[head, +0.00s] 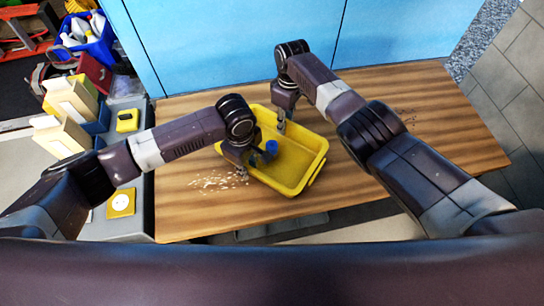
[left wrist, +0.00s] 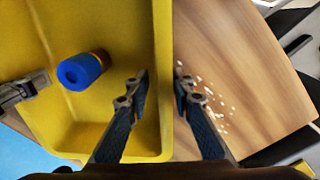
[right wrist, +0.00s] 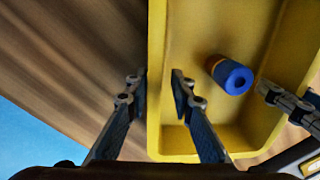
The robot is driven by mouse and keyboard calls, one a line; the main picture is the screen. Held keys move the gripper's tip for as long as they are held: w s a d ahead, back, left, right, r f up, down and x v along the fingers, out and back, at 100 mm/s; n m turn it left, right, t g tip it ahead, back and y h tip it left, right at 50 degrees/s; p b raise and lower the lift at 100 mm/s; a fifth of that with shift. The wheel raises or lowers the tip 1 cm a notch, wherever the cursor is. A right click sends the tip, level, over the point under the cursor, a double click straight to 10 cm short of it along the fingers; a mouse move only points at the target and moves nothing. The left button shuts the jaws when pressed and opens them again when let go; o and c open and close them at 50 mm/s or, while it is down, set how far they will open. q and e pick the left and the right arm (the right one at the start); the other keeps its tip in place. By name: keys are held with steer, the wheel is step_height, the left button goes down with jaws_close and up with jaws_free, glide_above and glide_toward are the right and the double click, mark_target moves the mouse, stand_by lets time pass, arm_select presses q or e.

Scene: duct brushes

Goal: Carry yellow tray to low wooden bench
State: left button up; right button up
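The yellow tray (head: 300,172) is over a wood-grain table or bench top (head: 400,90); I cannot tell whether it rests on it or is slightly lifted. A blue cylinder with a brown band (left wrist: 82,71) lies inside the tray. My left gripper (left wrist: 160,82) has one finger inside and one outside a tray wall, close against its rim. My right gripper (right wrist: 161,82) straddles another wall the same way.
Pale bits (head: 218,181) lie on the wood left of the tray, and dark bits (head: 405,115) lie at the right. A grey side surface at the left holds cream boxes (head: 70,105) and a yellow item (head: 127,121). A blue wall (head: 240,40) stands behind; tiled floor shows at right.

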arm_select(q)
step_height(320, 180, up, 12)
steer(key=shift+s+a, duration=0.15)
steer(key=shift+s, duration=0.1)
arm_select(e)
step_height(320, 180, up, 12)
steer(key=shift+w+d, duration=0.2)
steer(key=shift+w, duration=0.1)
stand_by(0.4)
stand_by(0.4)
